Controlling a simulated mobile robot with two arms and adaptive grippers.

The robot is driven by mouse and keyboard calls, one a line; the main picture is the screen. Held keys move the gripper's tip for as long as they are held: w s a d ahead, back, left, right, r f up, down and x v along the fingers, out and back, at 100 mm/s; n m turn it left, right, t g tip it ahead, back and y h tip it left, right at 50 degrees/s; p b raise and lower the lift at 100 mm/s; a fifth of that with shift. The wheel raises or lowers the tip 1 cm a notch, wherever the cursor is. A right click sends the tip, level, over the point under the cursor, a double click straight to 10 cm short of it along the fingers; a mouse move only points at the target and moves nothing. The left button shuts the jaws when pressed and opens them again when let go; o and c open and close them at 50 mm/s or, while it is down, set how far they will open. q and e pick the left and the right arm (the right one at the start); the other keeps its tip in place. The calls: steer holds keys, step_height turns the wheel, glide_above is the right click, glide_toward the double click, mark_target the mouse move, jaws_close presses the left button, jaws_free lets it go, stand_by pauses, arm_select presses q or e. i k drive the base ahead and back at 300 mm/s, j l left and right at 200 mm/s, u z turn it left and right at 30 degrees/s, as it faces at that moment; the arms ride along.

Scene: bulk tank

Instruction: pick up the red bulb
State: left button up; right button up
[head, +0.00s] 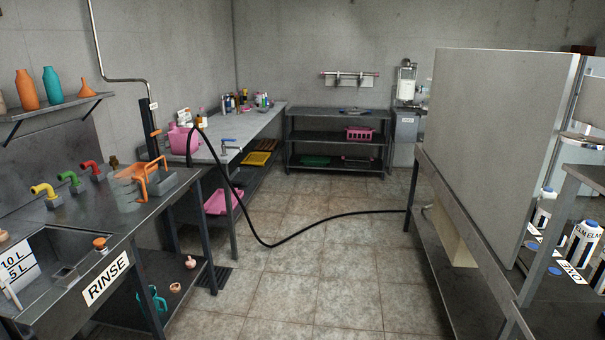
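No clearly red bulb can be made out. An orange-topped round item (100,243) sits on the counter's front edge by the sink. Neither of my grippers is in view.
The rinse counter (125,235) with its sink stands at left, with an orange-handled container (148,180) on it. A black hose (330,217) crosses the tiled floor. A large grey panel (500,150) blocks the right. The middle floor is otherwise open.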

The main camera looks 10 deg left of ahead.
mark_target(190, 263)
steer(key=i+l+u, duration=0.1)
steer(key=i+u, duration=0.3)
steer(key=i+l+u, duration=0.25)
steer(key=i+u, duration=0.15)
steer(key=i, duration=0.15)
steer(key=i+l+u, duration=0.85)
steer(key=k, duration=0.1)
